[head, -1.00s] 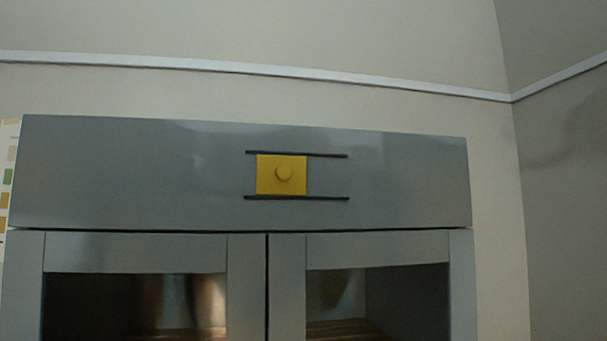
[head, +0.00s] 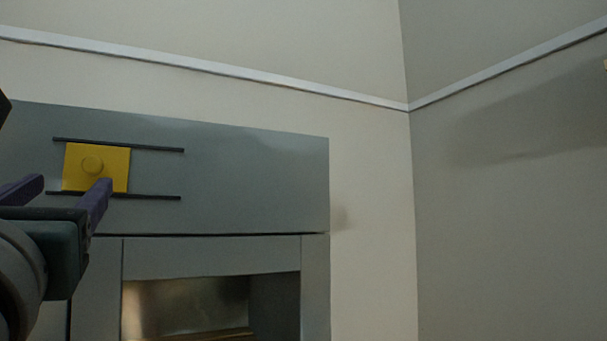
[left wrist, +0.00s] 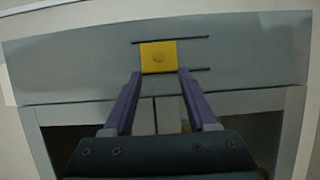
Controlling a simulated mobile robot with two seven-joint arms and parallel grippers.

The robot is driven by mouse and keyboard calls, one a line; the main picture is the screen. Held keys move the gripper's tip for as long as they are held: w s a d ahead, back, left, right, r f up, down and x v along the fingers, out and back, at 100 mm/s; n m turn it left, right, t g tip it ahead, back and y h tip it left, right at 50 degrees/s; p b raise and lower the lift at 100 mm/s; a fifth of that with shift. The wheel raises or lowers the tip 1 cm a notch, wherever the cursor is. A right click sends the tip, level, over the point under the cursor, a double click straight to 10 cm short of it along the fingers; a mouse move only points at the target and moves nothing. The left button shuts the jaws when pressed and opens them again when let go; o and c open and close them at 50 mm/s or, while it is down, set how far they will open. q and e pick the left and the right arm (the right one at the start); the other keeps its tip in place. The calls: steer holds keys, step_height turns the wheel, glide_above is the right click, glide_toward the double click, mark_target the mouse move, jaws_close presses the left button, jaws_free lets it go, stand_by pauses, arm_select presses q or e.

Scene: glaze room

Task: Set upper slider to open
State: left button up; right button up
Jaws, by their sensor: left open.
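The upper slider is a yellow square plate (head: 112,159) with a round yellow knob (head: 92,165). It sits between two dark rails, at their left end, on the grey panel above the cabinet doors. It also shows in the left wrist view (left wrist: 158,64). My left gripper (head: 65,186) has purple fingers and is open and empty. In the head view one fingertip overlaps the plate's lower right part. In the left wrist view the fingertips (left wrist: 159,72) flank the plate's lower edge, with the knob above and between them. Contact cannot be told. My right gripper is out of view.
The rails (head: 150,149) extend bare to the right of the plate. Below the grey panel (head: 260,185) are framed doors with dark openings (head: 185,305). A plain wall (head: 370,220) and a room corner lie to the right.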

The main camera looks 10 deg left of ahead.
mark_target(92, 165)
arm_select(q)
steer(key=p+x, duration=0.5)
steer(key=x, duration=0.3)
steer(key=shift+w+a+r+p, duration=0.1)
steer(key=shift+a+r+p, duration=0.15)
steer(key=shift+r+p, duration=0.05)
steer(key=shift+w+a, duration=0.3)
steer(key=shift+w, duration=0.2)
jaws_close()
stand_by(0.6)
